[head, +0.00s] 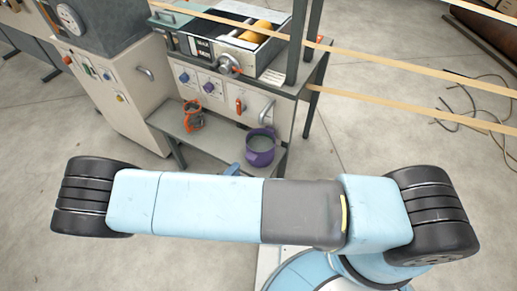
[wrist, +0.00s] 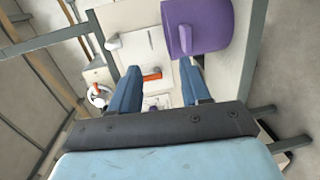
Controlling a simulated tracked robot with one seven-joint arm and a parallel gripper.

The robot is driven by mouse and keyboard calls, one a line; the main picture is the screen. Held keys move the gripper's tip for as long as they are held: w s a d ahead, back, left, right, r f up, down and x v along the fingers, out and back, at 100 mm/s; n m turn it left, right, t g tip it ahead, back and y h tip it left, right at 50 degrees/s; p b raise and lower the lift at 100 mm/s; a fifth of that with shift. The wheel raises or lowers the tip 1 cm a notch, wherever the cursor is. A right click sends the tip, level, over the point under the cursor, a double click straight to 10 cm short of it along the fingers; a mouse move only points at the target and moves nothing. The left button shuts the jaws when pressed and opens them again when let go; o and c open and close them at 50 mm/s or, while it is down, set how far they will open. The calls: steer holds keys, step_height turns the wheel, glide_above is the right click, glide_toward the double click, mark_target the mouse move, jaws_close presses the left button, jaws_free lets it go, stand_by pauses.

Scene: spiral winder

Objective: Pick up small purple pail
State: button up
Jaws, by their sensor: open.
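The small purple pail (head: 260,148) stands on the right part of the low shelf of the machine bench in the head view. Its open top and grey inside show there. In the wrist view the purple pail (wrist: 205,25) is at the top, partly cut off by the frame edge, beyond my right fingertip and slightly to the right. My gripper (wrist: 160,78) is open, its two blue fingers apart with nothing between them. The fingers look apart from the pail. In the head view my arm hides most of the gripper; only a small blue part shows below the shelf.
Control panels with knobs stand behind the shelf. A tray with yellow items (head: 258,31) is on the upper bench. Tan strips cross the upper right; cables (head: 470,105) lie on the floor.

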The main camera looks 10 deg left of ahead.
step_height(320, 180, down, 5)
steer(key=s+n+t+y, duration=0.2)
steer(key=y, duration=0.1)
glide_toward(246, 158)
steer(key=shift+n, duration=0.3)
steer(key=x, duration=0.4)
steer(key=shift+w+d+f, duration=0.1)
steer(key=shift+w+d, duration=0.15)
steer(key=shift+a+x, duration=0.15)
steer(key=shift+x, duration=1.25)
steer(key=shift+a+x, duration=0.2)
steer(key=shift+x, duration=1.15)
jaws_close()
